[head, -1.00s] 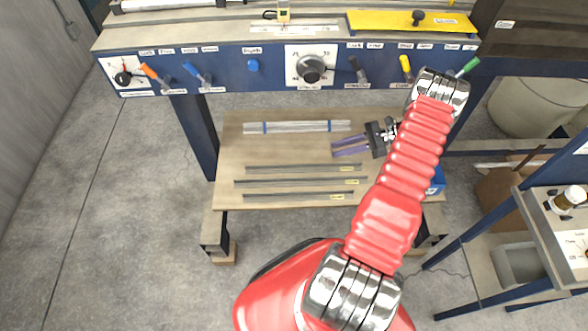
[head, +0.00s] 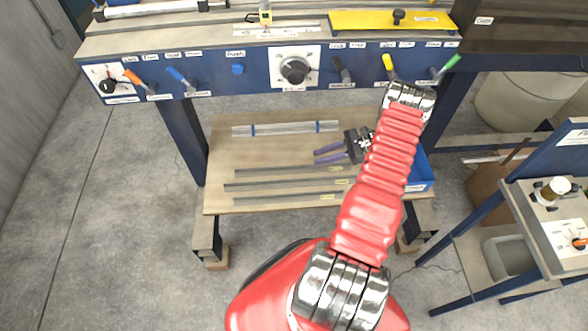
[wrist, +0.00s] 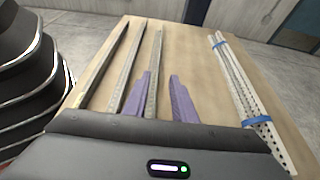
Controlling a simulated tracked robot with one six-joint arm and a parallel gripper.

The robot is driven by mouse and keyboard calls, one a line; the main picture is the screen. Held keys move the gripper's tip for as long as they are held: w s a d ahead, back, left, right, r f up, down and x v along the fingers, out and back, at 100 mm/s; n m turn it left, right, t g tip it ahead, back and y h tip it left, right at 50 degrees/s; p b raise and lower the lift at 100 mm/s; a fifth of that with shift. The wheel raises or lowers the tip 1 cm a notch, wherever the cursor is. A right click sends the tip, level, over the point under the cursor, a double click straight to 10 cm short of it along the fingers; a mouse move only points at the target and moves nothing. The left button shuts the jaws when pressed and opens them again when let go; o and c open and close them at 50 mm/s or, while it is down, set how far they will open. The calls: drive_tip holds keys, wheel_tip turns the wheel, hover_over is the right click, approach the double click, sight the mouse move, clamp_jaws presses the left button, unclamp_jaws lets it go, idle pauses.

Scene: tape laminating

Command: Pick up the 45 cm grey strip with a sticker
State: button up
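Three thin grey strips lie side by side on the wooden lower shelf: a back strip (head: 285,170), a middle strip (head: 280,185) and a front strip (head: 280,200). Each has a small yellow sticker near its right end. The middle one looks longest; the sticker text is too small to read. My gripper (head: 331,155) is open and empty, its two purple fingers pointing left, just behind the back strip's right part. In the wrist view, the back strip (wrist: 154,70) appears between the fingertips of my gripper (wrist: 160,85), apart from them. The middle strip (wrist: 127,65) and front strip (wrist: 102,65) lie left.
A white perforated bundle (head: 285,129) with blue bands lies behind the strips. A blue tray (head: 420,175) is at the shelf's right end. The blue bench front (head: 220,75) with knobs and levers overhangs behind. A side table (head: 525,205) stands at right.

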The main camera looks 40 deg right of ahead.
sight(309, 167)
drive_tip(key=shift+x, duration=2.4)
drive_tip(key=shift+a+f, duration=0.1)
drive_tip(key=shift+x, duration=2.45)
drive_tip(key=shift+s, duration=0.1)
drive_tip(key=shift+c, duration=0.4)
clamp_jaws()
